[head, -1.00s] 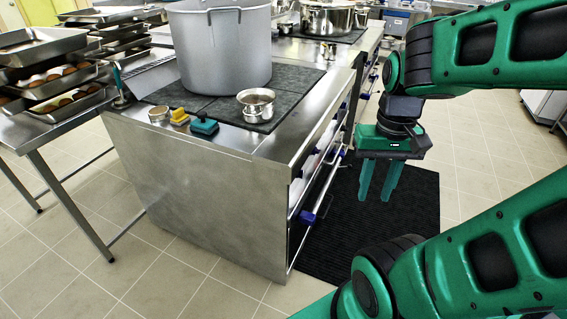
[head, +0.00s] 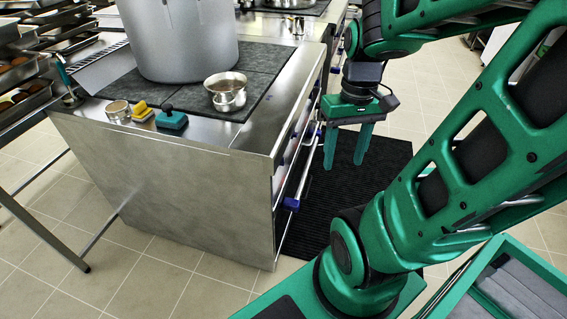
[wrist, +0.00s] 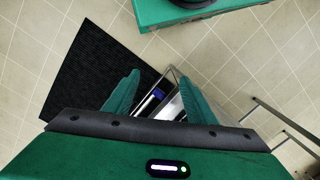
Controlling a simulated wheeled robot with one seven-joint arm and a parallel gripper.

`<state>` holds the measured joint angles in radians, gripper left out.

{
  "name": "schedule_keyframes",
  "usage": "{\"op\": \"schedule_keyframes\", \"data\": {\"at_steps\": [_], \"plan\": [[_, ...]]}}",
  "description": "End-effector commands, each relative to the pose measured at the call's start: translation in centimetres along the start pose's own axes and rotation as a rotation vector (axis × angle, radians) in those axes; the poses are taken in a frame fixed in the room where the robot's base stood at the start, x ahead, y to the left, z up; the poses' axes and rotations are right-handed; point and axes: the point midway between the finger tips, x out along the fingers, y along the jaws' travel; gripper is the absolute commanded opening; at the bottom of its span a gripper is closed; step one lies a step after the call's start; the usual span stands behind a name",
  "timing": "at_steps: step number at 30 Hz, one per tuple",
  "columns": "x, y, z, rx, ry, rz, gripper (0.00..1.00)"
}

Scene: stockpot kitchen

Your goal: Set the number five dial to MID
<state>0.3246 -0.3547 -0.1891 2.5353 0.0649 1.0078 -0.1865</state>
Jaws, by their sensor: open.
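The stove's front (head: 300,150) faces right in the head view and is seen at a steep slant. Several small blue fittings (head: 291,204) show along it. I cannot tell which are dials, and no numbers or MID marks are readable. My gripper (head: 344,165) is open and empty, pointing down in front of the stove front, over the dark floor mat. In the wrist view my open gripper's fingers (wrist: 158,80) frame a narrow strip of the stove front with one blue fitting (wrist: 153,97); the palm hides the rest.
A large grey stockpot (head: 185,40) and a small metal pot (head: 227,92) stand on the stove top. A yellow sponge (head: 141,112) and a teal-handled block (head: 171,120) lie near its edge. A rail (head: 308,165) runs along the front. The black mat (head: 390,150) is clear.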

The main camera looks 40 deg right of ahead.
Motion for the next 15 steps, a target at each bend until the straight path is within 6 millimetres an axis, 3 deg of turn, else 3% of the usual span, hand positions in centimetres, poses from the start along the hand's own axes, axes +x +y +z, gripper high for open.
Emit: {"op": "schedule_keyframes", "data": {"at_steps": [15], "plan": [[9.8,-0.4,-8.2,-0.535,-0.064,-0.319,0.51]]}}
